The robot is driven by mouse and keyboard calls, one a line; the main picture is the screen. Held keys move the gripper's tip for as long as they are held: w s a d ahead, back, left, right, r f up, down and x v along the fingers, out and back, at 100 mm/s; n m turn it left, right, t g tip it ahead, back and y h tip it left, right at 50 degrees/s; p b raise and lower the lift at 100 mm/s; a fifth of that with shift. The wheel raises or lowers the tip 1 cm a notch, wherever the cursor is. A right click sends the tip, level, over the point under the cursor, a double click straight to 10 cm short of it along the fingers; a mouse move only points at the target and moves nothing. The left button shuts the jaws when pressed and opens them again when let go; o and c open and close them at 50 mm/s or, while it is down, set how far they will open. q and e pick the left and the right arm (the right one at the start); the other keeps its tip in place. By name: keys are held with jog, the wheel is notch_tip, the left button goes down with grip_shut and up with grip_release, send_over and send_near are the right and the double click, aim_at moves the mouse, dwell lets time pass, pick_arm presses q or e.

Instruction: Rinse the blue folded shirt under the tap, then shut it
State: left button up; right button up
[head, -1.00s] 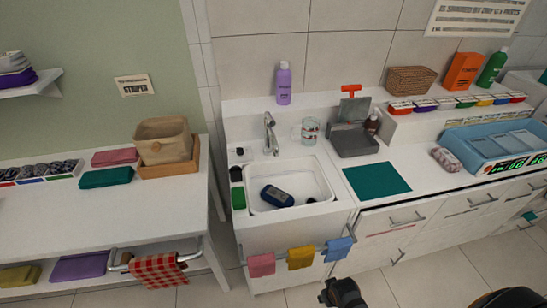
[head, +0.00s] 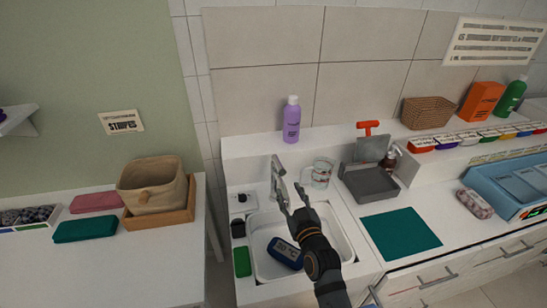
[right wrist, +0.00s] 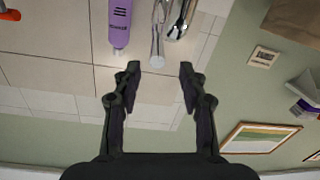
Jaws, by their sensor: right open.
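A dark blue item (head: 285,252) with pale markings lies in the white sink basin (head: 258,222), partly behind my right arm. I cannot tell whether it is a folded shirt. The metal tap (head: 277,170) stands at the back of the sink; I see no clear stream of water. My right gripper (head: 289,187) is open and empty above the sink, close to the tap. In the right wrist view the tap (right wrist: 158,40) shows just beyond the open fingertips (right wrist: 160,68), apart from them. My left gripper is out of view.
A purple bottle (head: 291,122) stands on the ledge behind the tap. A clear glass (head: 319,175) and a grey rack (head: 370,184) are right of it. A teal mat (head: 402,235) lies on the counter. A green sponge (head: 242,262) is at the sink's left edge.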

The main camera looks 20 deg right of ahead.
aim_at(281, 168)
jog(key=shift+w+r, duration=0.15)
jog(key=shift+w, duration=0.35)
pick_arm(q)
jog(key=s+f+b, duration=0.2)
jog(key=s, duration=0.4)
pick_arm(e)
jog(key=shift+w+r+t, duration=0.2)
jog(key=shift+r+t, duration=0.1)
jog(key=shift+r, duration=0.3)
jog(key=w+b, duration=0.1)
jog(key=w, duration=0.1)
jog(key=w+f, duration=0.1)
jog(key=w, duration=0.2)
jog(key=shift+b, duration=0.35)
jog(key=shift+w+r+b, duration=0.1)
jog(key=shift+w+b, duration=0.45)
jog(key=shift+w, duration=0.7)
jog(key=shift+w+d+r, duration=0.1)
jog(key=shift+r, duration=0.1)
jog(key=shift+w, duration=0.1)
jog(key=shift+c, duration=0.7)
jog(key=shift+r, duration=0.1)
jog(key=c, duration=0.7)
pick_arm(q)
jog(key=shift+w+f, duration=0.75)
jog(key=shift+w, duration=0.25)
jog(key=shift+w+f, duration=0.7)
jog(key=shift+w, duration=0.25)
pick_arm(e)
grip_shut()
